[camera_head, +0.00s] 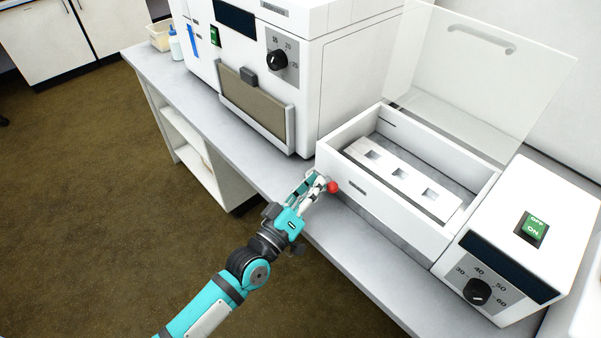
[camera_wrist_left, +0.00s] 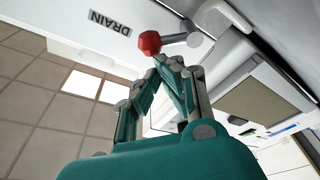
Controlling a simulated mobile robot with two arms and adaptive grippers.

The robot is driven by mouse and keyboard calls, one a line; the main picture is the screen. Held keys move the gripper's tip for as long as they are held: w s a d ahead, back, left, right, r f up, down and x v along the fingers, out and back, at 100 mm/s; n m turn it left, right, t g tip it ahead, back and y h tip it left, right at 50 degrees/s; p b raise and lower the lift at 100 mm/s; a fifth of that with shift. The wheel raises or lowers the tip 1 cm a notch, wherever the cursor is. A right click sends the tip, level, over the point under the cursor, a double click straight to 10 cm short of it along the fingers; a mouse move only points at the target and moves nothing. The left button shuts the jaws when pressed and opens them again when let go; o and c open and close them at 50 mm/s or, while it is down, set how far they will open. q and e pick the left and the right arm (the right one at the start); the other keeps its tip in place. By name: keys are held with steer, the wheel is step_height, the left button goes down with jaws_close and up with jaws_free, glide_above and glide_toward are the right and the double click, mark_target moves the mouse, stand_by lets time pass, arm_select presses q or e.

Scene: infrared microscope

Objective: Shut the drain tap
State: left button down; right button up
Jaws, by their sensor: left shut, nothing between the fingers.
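The drain tap has a red knob (camera_head: 333,187) on the front of the white water bath (camera_head: 345,172), near its left corner. In the left wrist view the red knob (camera_wrist_left: 150,43) sits at the end of a grey lever (camera_wrist_left: 180,39), beside a label reading DRAIN (camera_wrist_left: 109,22). My left gripper (camera_head: 319,180) is shut and empty, its fingertips (camera_wrist_left: 172,62) close to the red knob. I cannot tell whether they touch it. The tap's body is mostly hidden behind the fingers in the head view. My right gripper is not in view.
The bath's clear lid (camera_head: 480,75) stands open, with a white rack (camera_head: 400,178) inside. A control box with a dial (camera_head: 477,291) and green switch (camera_head: 535,229) is at right. A large white instrument (camera_head: 335,80) stands behind left. The bench front strip (camera_head: 365,250) is clear.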

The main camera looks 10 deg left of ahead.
arm_select(q)
steer(key=shift+s+d+f+m, duration=0.1)
steer(key=shift+s+d+m, duration=0.1)
steer(key=shift+m, duration=0.2)
steer(key=shift+d+m, duration=0.15)
steer(key=shift+m, duration=0.15)
steer(key=shift+s+d+f+m+h, duration=0.1)
steer(key=shift+s+m+h, duration=0.05)
steer(key=shift+m+h, duration=0.15)
steer(key=shift+s+d+f+m+h, duration=0.1)
steer(key=shift+m+h, duration=0.05)
steer(key=shift+m, duration=0.25)
steer(key=shift+d+f+m+h, duration=0.1)
steer(key=shift+m+h, duration=0.05)
steer(key=shift+m, duration=0.25)
steer(key=shift+s+d+f+m+h+b, duration=0.1)
steer(key=shift+f+m+h+b, duration=0.1)
steer(key=shift+m, duration=0.45)
steer(key=shift+s+d+f+m+h+b, duration=0.1)
steer(key=shift+m+b, duration=0.1)
steer(key=shift+m, duration=0.45)
steer(key=shift+m+g, duration=0.3)
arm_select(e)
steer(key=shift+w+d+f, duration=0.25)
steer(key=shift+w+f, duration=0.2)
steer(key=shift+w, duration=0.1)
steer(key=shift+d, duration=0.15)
